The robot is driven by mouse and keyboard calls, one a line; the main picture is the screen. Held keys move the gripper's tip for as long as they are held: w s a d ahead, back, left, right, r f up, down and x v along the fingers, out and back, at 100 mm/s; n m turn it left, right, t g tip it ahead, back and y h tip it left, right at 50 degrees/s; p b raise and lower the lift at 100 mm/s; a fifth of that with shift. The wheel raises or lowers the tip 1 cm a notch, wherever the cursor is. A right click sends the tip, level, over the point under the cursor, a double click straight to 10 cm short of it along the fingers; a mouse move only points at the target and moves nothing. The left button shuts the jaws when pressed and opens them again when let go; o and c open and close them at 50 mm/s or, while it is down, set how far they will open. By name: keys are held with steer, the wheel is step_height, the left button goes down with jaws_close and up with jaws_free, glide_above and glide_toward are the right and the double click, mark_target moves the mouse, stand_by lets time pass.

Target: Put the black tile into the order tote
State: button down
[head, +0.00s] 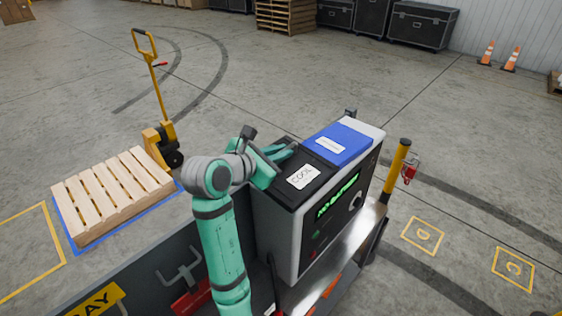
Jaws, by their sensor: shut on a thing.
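A flat black tile (318,172) with a white label lies at the top of the grey-and-white cabinet (284,232). The exact contact is partly hidden by the fingers and the wrist. The tile looks level and close to the cabinet top; I cannot tell whether it touches it. I cannot make out an order tote for certain.
A blue panel (352,139) with a white label lies right beside the black tile. A yellow post (396,168) stands right of the cabinet. A wooden pallet (112,194) and a yellow pallet jack (158,100) are at left. Floor squares D and C are clear.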

mark_target(289, 163)
steer(key=shift+f, duration=1.55)
steer(key=c, duration=1.8)
jaws_free()
steer(key=shift+c, duration=0.2)
